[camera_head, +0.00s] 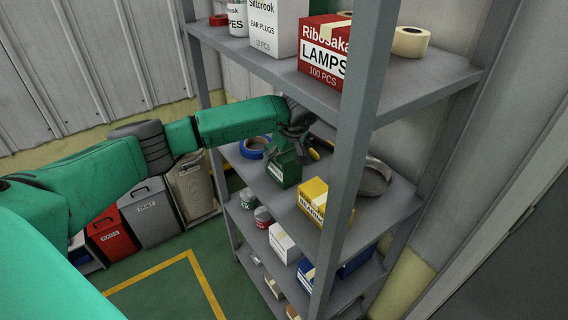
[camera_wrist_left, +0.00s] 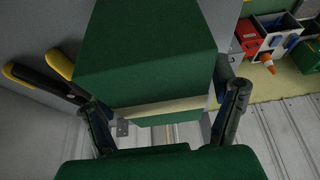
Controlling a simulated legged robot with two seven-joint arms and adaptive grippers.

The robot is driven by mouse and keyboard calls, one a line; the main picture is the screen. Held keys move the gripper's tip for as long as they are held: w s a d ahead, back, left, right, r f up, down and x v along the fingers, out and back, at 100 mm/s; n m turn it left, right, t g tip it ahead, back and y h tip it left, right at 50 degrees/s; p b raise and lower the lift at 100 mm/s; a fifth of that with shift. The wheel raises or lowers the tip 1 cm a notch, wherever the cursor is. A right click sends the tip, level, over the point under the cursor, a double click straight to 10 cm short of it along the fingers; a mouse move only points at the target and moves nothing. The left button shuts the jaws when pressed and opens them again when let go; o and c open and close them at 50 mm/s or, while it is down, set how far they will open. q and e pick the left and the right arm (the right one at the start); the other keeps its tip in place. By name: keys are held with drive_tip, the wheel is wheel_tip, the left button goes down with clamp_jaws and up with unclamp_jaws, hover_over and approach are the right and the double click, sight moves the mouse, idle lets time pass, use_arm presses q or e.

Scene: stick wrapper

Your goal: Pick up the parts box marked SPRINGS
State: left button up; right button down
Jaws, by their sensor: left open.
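A green box (camera_head: 287,171) with a pale label stands on the middle shelf; the label is too small to read, so I cannot tell whether it says SPRINGS. My left gripper (camera_head: 289,143) is at the top of this box. In the left wrist view the green box (camera_wrist_left: 148,55) lies between the two spread fingers of my left gripper (camera_wrist_left: 168,110), with a pale strip along its edge. The fingers are open, and I cannot tell whether either touches the box. My right gripper is not in view.
A yellow box (camera_head: 318,203) stands right of the green one, near the grey shelf post (camera_head: 348,150). Blue tape (camera_head: 253,147) and a grey ring (camera_head: 374,178) share the shelf. Yellow-and-black handles (camera_wrist_left: 40,78) lie close to one finger. The upper shelf (camera_head: 420,84) overhangs.

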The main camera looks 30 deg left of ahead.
use_arm(q)
drive_tip(key=shift+a+f, duration=0.1)
drive_tip(key=shift+f, duration=0.15)
idle(0.3)
drive_tip(key=c, duration=1.4)
drive_tip(key=shift+r, duration=0.15)
